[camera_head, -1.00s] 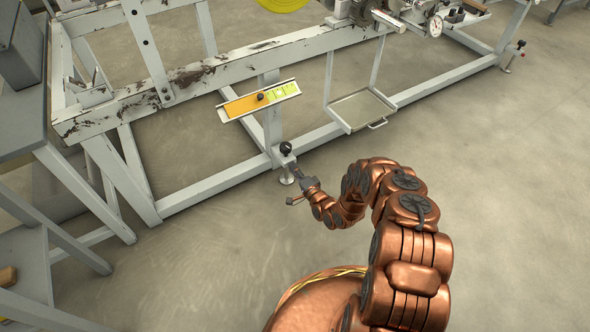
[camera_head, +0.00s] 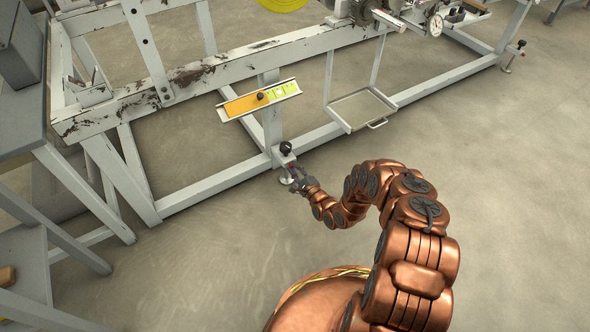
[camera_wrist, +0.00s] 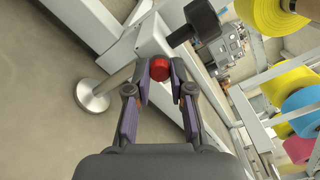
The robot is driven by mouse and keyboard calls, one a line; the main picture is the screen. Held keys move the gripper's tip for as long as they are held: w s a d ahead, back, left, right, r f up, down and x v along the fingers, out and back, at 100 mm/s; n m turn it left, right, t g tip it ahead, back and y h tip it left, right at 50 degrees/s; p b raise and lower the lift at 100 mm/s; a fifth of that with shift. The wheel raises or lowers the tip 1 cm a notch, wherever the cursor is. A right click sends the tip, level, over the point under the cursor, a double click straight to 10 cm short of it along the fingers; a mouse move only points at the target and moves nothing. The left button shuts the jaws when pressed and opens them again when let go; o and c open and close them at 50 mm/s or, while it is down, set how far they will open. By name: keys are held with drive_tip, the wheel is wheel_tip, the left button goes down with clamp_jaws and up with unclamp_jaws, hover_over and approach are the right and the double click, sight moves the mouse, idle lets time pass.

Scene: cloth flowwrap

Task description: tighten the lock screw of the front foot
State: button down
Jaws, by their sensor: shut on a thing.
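The front foot (camera_head: 287,180) stands under the frame's lower rail, with a black knob (camera_head: 287,148) above it. In the wrist view its round metal pad (camera_wrist: 92,95) and stem show at left, and the black knob (camera_wrist: 202,18) at top. A red round screw head (camera_wrist: 160,68), which I take as the lock screw, sits at the block beside the stem. My gripper (camera_wrist: 160,78) has its two fingers on either side of this red head, shut on it. In the head view my gripper (camera_head: 294,176) is small, right at the foot.
An orange and green gauge strip (camera_head: 260,99) with a dark ball hangs above the foot. A grey tray (camera_head: 360,110) hangs to the right. The worn white rail (camera_head: 210,187) runs behind the foot. The floor in front is clear.

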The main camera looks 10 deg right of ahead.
drive_tip(key=shift+w+d+m, duration=0.1)
drive_tip(key=shift+m, duration=0.3)
drive_tip(key=c, duration=1)
unclamp_jaws()
drive_tip(key=v, duration=1.2)
drive_tip(key=shift+r, duration=0.1)
